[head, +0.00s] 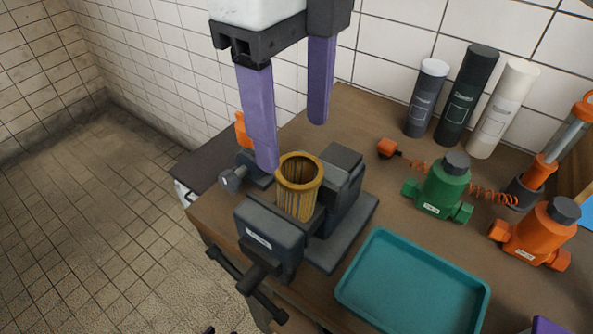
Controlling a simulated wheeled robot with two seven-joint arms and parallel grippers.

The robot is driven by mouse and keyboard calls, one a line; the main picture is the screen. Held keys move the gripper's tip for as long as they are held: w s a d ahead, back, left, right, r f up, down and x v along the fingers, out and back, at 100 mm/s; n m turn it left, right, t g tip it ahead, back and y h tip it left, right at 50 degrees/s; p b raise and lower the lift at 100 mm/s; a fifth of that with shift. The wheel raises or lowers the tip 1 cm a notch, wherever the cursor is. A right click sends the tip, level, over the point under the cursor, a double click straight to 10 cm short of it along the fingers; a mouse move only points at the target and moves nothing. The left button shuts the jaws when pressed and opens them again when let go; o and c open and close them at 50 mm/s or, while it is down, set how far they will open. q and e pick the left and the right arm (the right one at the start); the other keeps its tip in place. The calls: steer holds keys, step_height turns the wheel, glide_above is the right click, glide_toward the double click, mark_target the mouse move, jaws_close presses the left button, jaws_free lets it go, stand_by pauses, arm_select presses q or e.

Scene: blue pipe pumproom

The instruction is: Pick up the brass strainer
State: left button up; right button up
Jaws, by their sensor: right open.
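The brass strainer (299,202) is a ribbed, open-topped cup with a thick round rim. It stands upright between the jaws of a dark grey bench vise (270,238) near the left end of the workbench. My right gripper (292,146) comes down from the top with two long purple fingers, spread apart and empty. Its nearer fingertip shows just left of the strainer's rim in the picture; the other shows above and to the right, behind it. I cannot tell if either touches. The strainer's lower part is hidden by the vise. My left gripper is not recognisable in view.
A teal tray (372,239) lies right of the vise on the wooden bench (342,100). Green (443,187) and orange (540,234) valve bodies stand behind and right of it. Several cylinders stand by the tiled wall. A vise handle (245,284) juts over the front edge.

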mark_target(296, 170)
steer(key=f, duration=0.4)
steer(key=f+p, duration=0.1)
steer(key=f, duration=0.2)
steer(key=shift+s+d, duration=0.15)
steer(key=shift+s, duration=0.1)
steer(key=shift+f, duration=0.2)
steer(key=c, duration=1.2)
arm_select(q)
steer(key=shift+r, duration=0.7)
arm_select(e)
steer(key=shift+r, duration=0.1)
